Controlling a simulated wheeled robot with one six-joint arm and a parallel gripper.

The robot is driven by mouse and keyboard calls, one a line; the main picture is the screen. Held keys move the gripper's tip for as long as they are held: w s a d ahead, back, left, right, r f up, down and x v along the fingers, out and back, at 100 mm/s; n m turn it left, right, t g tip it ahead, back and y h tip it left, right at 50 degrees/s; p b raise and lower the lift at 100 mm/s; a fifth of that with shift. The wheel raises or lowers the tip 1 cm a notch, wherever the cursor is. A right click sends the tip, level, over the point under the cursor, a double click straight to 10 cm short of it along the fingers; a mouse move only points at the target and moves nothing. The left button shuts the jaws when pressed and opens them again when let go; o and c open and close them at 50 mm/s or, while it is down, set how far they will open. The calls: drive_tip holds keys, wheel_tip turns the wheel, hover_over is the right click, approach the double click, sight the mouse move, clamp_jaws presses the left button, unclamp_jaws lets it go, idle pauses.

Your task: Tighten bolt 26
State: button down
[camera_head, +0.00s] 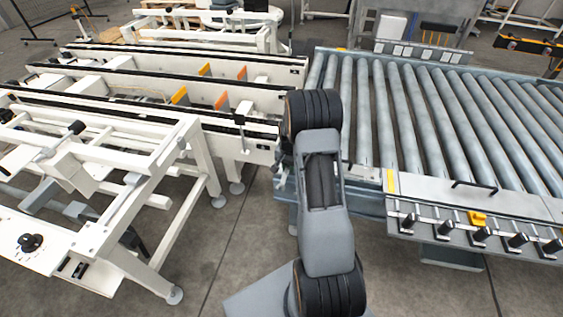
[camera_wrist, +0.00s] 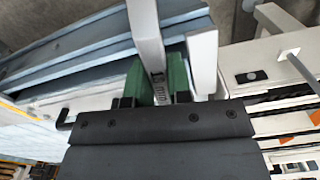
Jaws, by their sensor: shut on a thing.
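In the wrist view my gripper (camera_wrist: 160,78) shows green fingers in front of its dark body. It is shut on a pale grey bar-like tool (camera_wrist: 147,30), which runs up and out of the picture. A small ridged part shows at the tool's near end between the fingers. The tool's far end is out of view. In the head view my arm is at the middle and my gripper is hidden behind it. I cannot make out bolt 26 in either view.
A roller conveyor (camera_head: 450,125) with a blue-grey frame stands at the right, with a row of knobs along its near edge. White conveyor rails (camera_head: 130,95) with orange plates lie at the left. A white frame (camera_head: 115,215) stands nearer. Bare floor shows between them.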

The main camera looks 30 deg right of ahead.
drive_tip(key=s+d+n, duration=0.1)
drive_tip(key=n, duration=0.1)
drive_tip(key=s+d+n, duration=0.2)
drive_tip(key=n, duration=0.1)
drive_tip(key=shift+d, duration=0.3)
drive_tip(key=shift+s+d+n, duration=0.15)
drive_tip(key=shift+d+n, duration=0.45)
drive_tip(key=shift+n, duration=0.15)
drive_tip(key=shift+s+d+n, duration=0.15)
drive_tip(key=shift+d+n, duration=0.4)
drive_tip(key=shift+n, duration=0.2)
drive_tip(key=shift+f+b, duration=1.05)
drive_tip(key=shift+b, duration=0.1)
idle(1.0)
